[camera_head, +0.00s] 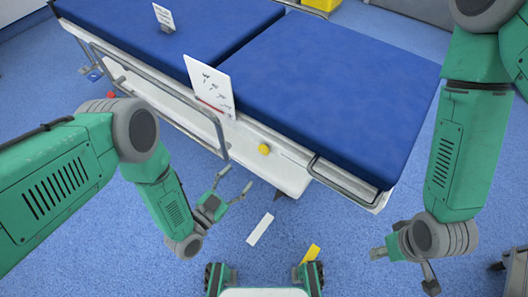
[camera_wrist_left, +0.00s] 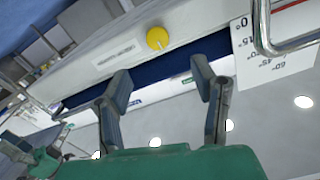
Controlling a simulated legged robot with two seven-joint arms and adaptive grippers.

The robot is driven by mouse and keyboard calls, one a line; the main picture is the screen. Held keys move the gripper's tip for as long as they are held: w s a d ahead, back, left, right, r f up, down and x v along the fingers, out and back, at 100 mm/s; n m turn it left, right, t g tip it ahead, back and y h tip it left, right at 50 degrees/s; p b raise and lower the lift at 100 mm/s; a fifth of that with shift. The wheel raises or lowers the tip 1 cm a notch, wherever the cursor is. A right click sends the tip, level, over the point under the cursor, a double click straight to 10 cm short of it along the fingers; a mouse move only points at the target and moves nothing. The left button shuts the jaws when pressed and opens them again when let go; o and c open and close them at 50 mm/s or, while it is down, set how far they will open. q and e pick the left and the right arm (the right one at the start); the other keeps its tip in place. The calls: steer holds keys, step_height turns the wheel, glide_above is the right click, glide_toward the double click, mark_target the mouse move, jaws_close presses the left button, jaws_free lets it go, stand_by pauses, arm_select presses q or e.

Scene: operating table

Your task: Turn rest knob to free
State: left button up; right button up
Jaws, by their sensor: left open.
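The yellow rest knob (camera_head: 264,149) sits on the white side of the operating table (camera_head: 240,140), below the blue mattress. It also shows in the left wrist view (camera_wrist_left: 157,38), beyond my fingertips and between them. My left gripper (camera_head: 236,181) is open and empty, below and to the left of the knob, apart from it. Its two fingers (camera_wrist_left: 162,80) are spread in the left wrist view. My right gripper (camera_head: 404,267) hangs low at the right, away from the table; I cannot tell its opening.
A metal side rail (camera_head: 170,93) runs left of the knob, and another rail (camera_head: 340,181) is to its right. A white angle card (camera_head: 209,86) stands at the table's edge. White (camera_head: 260,229) and yellow (camera_head: 311,254) strips lie on the blue floor.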

mark_target(263, 152)
arm_select(q)
steer(key=b+x, duration=0.1)
steer(key=x, duration=0.4)
steer(key=shift+w+d+b, duration=0.1)
steer(key=shift+w+b, duration=0.2)
steer(key=shift+w, duration=0.15)
steer(key=w+d, duration=0.1)
steer(key=d, duration=0.1)
steer(key=w+d+b, duration=0.1)
steer(key=w+d, duration=0.1)
steer(key=shift+w+d, duration=0.3)
steer(key=shift+w, duration=0.25)
steer(key=shift+w+a, duration=0.1)
steer(key=shift+a, duration=0.45)
steer(key=shift+d, duration=0.1)
steer(key=c, duration=0.9)
steer(key=shift+d, duration=0.15)
steer(key=shift+c, duration=1.3)
steer(key=shift+d, duration=0.2)
arm_select(e)
step_height(263, 152, down, 3)
steer(key=shift+a, duration=0.1)
arm_select(q)
steer(key=shift+a, duration=0.1)
arm_select(e)
steer(key=shift+a, duration=0.1)
